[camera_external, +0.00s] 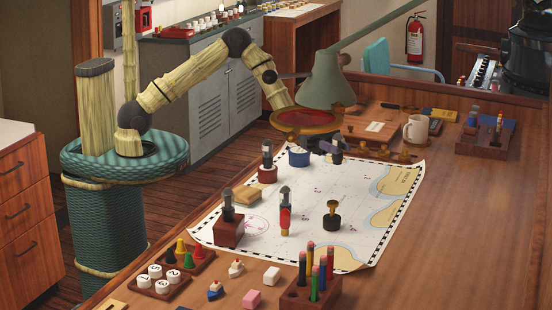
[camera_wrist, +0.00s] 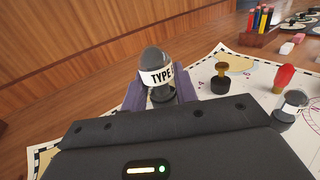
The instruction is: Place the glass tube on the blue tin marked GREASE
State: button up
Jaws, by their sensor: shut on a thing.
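My gripper (camera_external: 330,149) is just below the lamp, over the far part of the chart. In the wrist view its jaws (camera_wrist: 160,92) are shut on a grey, round-topped glass tube (camera_wrist: 154,62) with a white band reading "TYPE" and a dark base. The tube stands upright between the fingers; it shows small and dark in the external view (camera_external: 337,157). I cannot tell whether its base touches the chart. A blue tin (camera_external: 299,158) with a pale top is just left of my gripper. Its marking is not readable, and it does not show in the wrist view.
The lamp (camera_external: 325,80) hangs close above my gripper. A similar tube stands on a red tin (camera_external: 267,174); others stand in a wooden block (camera_external: 229,234) and behind a red-handled thing (camera_external: 285,217). A brass-topped stamp (camera_external: 332,215) and a mug (camera_external: 416,130) are nearby.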

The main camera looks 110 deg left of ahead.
jog(key=s+a+r+p, duration=0.1)
jog(key=s+a+r, duration=0.2)
jog(key=s+a, duration=0.7)
jog(key=r, duration=0.1)
send_over(299, 150)
jog(key=shift+r+p, duration=0.2)
jog(key=shift+p, duration=0.2)
jog(key=shift+f+p, duration=0.5)
jog(key=shift+f, duration=2.4)
jog(key=shift+f+p, duration=0.45)
jog(key=shift+f, duration=1.65)
jog(key=shift+f, duration=0.15)
